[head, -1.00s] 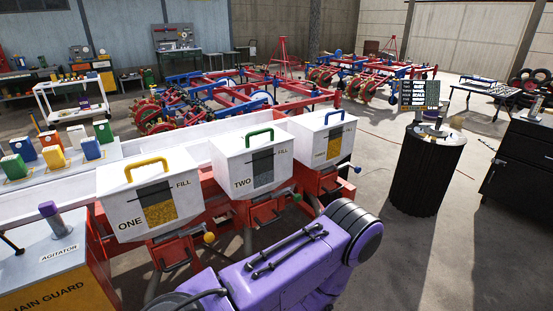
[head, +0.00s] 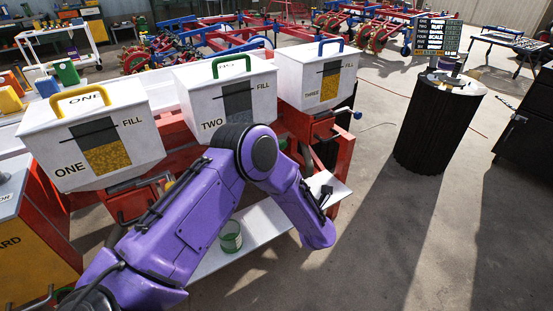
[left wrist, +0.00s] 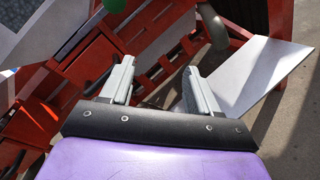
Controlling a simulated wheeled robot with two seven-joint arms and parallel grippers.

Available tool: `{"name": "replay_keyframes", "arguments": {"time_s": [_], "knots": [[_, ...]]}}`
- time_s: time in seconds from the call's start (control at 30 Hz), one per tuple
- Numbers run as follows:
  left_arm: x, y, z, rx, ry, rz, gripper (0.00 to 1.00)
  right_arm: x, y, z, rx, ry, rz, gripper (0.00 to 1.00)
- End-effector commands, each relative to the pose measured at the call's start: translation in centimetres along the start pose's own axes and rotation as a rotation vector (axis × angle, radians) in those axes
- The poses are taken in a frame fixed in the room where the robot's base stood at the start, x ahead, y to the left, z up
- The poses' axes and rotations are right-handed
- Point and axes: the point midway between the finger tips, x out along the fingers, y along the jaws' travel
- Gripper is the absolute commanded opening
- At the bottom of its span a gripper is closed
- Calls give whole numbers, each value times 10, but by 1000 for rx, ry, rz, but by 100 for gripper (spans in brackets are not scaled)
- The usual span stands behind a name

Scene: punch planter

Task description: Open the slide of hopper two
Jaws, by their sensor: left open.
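Hopper two (head: 203,106) is a white box with a green handle, a dark and grey fill window and the label TWO. My purple left arm crosses in front of it and hides its slide in the head view. In the left wrist view my left gripper (left wrist: 158,68) is open and empty, over red framework below a hopper. A green rounded piece (left wrist: 113,5) shows at the top edge, ahead of the fingers and apart from them. I cannot tell for sure that it is the slide's knob. My right gripper is not in view.
Hopper one (head: 45,140) stands to the left and hopper three (head: 298,88) to the right, with a blue knob (head: 357,115). A black ribbed drum (head: 435,125) stands on open floor at right.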

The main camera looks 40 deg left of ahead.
Motion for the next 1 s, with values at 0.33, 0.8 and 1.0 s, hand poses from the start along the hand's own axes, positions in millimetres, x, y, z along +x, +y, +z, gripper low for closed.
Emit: {"name": "replay_keyframes", "arguments": {"time_s": [0.33,0.8,1.0], "knots": [[51,54,65,-1060,-5,412,60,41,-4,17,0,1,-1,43],[134,83,48,-1051,-6,407,60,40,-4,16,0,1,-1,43],[141,85,47,-1050,-7,404,60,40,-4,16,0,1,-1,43]]}}
